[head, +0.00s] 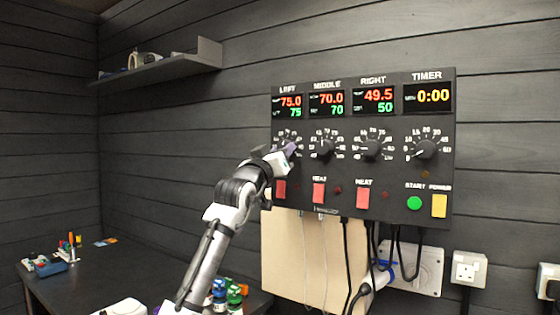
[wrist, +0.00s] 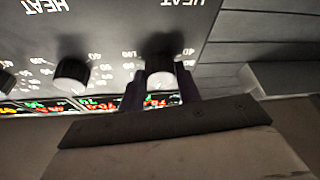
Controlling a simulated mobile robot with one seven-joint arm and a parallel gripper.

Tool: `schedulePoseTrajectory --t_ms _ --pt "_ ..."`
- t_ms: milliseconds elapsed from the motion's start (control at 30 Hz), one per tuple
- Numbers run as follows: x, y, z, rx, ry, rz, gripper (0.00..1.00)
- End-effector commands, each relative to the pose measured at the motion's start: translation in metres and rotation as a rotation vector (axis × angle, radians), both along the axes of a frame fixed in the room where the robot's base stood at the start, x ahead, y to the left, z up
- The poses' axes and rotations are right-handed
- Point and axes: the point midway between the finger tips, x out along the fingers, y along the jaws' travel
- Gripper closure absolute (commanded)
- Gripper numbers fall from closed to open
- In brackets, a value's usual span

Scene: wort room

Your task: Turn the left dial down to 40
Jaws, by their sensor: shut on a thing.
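The dark control panel (head: 340,190) hangs on the wall. Its left display (head: 289,106) reads 75.0 in red above 75 in green. The left dial sits below that display; in the head view my gripper (head: 288,154) covers most of it. In the wrist view, which shows the panel upside down, the left dial (wrist: 160,81) is between my two fingers, and my gripper (wrist: 161,88) is shut on it. The dial's pointer is hidden, and some scale numbers show around it.
The middle dial (head: 323,149), right dial (head: 370,148) and timer dial (head: 426,149) are in a row to the right. Red switches (head: 318,193), a green start button (head: 414,203) and a yellow power switch (head: 439,206) lie below. Cables hang under the panel.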

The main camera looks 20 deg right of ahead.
Motion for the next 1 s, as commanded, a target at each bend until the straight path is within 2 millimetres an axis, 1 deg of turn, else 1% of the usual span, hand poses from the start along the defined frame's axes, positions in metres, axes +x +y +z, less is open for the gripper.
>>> schedulePoseTrajectory --t_ms 33,1000 --pt "-0.001 -0.002 -0.004 -0.03 0.034 -0.004 0.9" --pt "-0.006 -0.006 0.01 -0.596 0.768 -0.002 0.9"
